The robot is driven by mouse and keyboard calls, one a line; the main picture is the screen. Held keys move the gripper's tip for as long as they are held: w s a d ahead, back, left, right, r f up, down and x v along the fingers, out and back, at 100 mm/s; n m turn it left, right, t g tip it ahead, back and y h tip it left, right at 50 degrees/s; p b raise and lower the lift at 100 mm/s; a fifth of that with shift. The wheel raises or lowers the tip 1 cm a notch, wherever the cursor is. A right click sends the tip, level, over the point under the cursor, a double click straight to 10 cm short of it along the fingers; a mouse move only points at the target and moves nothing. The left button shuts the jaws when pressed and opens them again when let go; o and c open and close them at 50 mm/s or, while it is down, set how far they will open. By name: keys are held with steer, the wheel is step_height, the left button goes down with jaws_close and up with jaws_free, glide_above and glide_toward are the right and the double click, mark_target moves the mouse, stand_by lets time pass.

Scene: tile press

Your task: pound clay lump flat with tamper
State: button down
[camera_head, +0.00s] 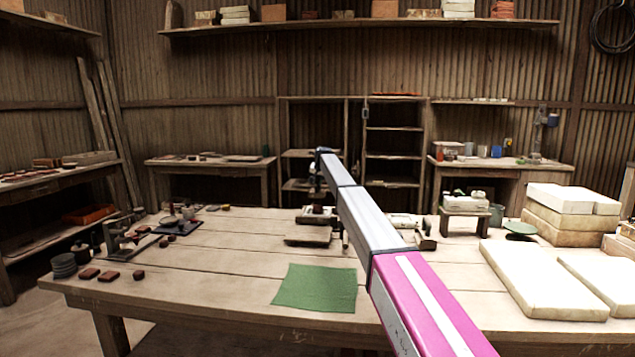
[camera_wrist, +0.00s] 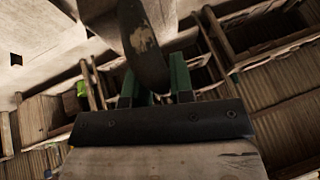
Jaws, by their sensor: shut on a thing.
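My gripper (camera_head: 317,182) is over the back middle of the workbench at the end of my outstretched arm. In the wrist view its two green-sided fingers (camera_wrist: 155,84) are shut on a dark, worn handle (camera_wrist: 146,42), which I take to be the tamper's. A pale wooden block shows beyond the handle at the top of that view, partly hidden. Below my gripper in the head view is a small pale piece with reddish-brown parts (camera_head: 317,214), behind a flat board (camera_head: 308,236). I cannot make out the clay lump or whether the tamper touches anything.
A green cloth (camera_head: 316,288) lies on the workbench (camera_head: 220,262) in front. White slabs (camera_head: 540,280) and stacked blocks (camera_head: 560,225) fill the right side. Small brown pieces (camera_head: 108,276) and dark pots are at the left.

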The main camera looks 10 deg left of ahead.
step_height(320, 180, down, 7)
steer(key=shift+r, duration=0.15)
step_height(320, 180, up, 6)
steer(key=shift+r, duration=0.1)
stand_by(0.5)
steer(key=shift+s+f, duration=0.3)
steer(key=shift+s, duration=0.15)
